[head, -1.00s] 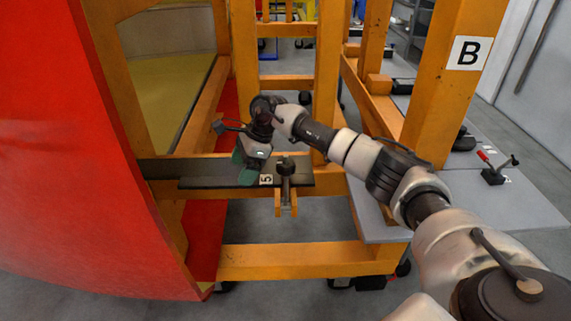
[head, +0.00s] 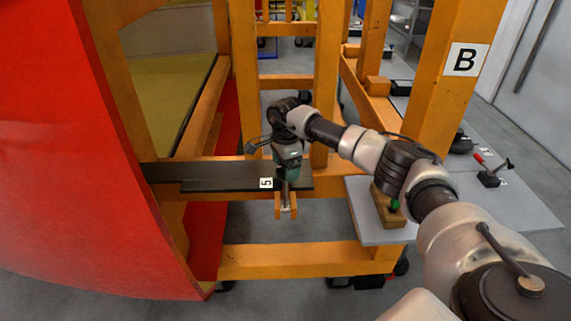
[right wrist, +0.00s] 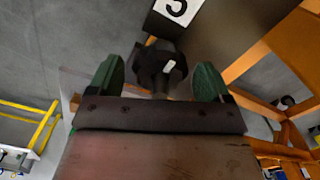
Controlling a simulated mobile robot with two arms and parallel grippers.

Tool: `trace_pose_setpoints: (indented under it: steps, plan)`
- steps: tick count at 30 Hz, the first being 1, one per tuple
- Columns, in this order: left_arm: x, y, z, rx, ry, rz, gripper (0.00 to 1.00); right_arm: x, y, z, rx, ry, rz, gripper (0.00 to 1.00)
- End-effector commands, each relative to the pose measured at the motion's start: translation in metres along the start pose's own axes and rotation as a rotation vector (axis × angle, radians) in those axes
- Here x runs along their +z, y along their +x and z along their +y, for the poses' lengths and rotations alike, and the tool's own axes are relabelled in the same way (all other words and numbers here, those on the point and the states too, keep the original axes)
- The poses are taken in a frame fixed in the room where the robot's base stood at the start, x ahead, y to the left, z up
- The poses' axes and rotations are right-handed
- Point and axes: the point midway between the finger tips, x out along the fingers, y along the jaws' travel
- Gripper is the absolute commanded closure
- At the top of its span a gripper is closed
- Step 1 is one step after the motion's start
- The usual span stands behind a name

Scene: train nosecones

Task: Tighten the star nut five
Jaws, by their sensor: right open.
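The star nut five (right wrist: 158,65) is a black knob that shows in the right wrist view between the two green fingers of my right gripper (right wrist: 157,80). A gap shows on each side of it, so the fingers are open around it and apart from it. In the head view my right gripper (head: 289,174) points down right over the nut's place and hides the nut. The white label 5 (head: 265,183) is just left of the gripper on the dark bar (head: 215,183). My left gripper is not in view.
The orange frame (head: 300,260) surrounds the bar, with a post marked B (head: 465,60) at the right. The large red nosecone (head: 75,190) fills the left. A grey shelf (head: 530,205) with a red-handled clamp (head: 489,172) is at the right.

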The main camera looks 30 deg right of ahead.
Motion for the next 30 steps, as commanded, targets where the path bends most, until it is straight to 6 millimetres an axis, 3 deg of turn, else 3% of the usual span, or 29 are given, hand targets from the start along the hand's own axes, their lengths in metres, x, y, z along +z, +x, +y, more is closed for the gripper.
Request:
trace_pose_setpoints:
  steps: [11, 21, 30]
  plan:
    - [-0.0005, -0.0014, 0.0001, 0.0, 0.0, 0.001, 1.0, 0.0002, 0.0067, 0.0, -0.001, 0.0, 0.0, 0.2]
    - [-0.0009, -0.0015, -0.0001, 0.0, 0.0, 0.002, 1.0, 0.0003, 0.0062, -0.0001, -0.001, 0.0, -0.001, 0.69]
    - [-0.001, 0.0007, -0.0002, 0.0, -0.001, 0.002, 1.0, 0.0002, 0.0065, -0.0002, -0.002, 0.046, -0.001, 0.69]
